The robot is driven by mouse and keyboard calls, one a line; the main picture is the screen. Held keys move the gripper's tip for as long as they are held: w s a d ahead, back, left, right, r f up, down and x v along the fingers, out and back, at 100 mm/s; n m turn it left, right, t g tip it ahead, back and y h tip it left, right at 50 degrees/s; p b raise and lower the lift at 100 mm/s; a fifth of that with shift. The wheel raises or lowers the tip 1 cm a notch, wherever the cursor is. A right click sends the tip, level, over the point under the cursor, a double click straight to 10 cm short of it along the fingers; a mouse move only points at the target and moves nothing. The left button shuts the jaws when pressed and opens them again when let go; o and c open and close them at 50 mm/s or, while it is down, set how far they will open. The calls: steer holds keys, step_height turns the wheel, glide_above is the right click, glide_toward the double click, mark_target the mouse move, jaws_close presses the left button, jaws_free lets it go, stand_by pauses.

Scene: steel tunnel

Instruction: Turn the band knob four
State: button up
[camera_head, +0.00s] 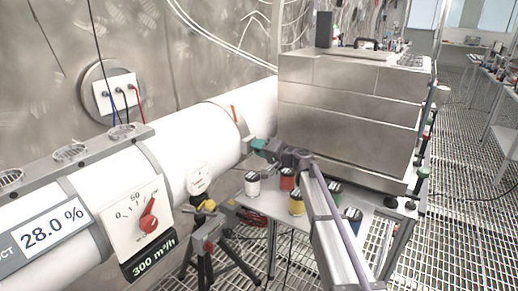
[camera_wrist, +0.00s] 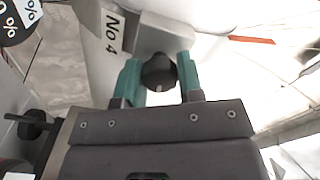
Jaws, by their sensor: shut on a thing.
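The band knob four is a dark round knob (camera_wrist: 158,72) on a grey metal block (camera_wrist: 160,35), beside a band labelled "No 4" (camera_wrist: 112,32) in the wrist view. My gripper (camera_wrist: 158,78) has its two green fingers on either side of the knob and is shut on it. A small light mark shows on the knob's near face. In the head view my gripper (camera_head: 258,146) reaches the grey band (camera_head: 243,128) around the white duct (camera_head: 215,125), and the knob is hidden behind the fingers.
Another dark knob (camera_wrist: 33,125) shows at left in the wrist view.

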steer(key=m, duration=0.4)
steer(key=shift+m, duration=0.3)
steer(key=m, duration=1.4)
steer(key=shift+m, duration=0.4)
steer(key=o, duration=0.9)
steer(key=shift+d, duration=0.1)
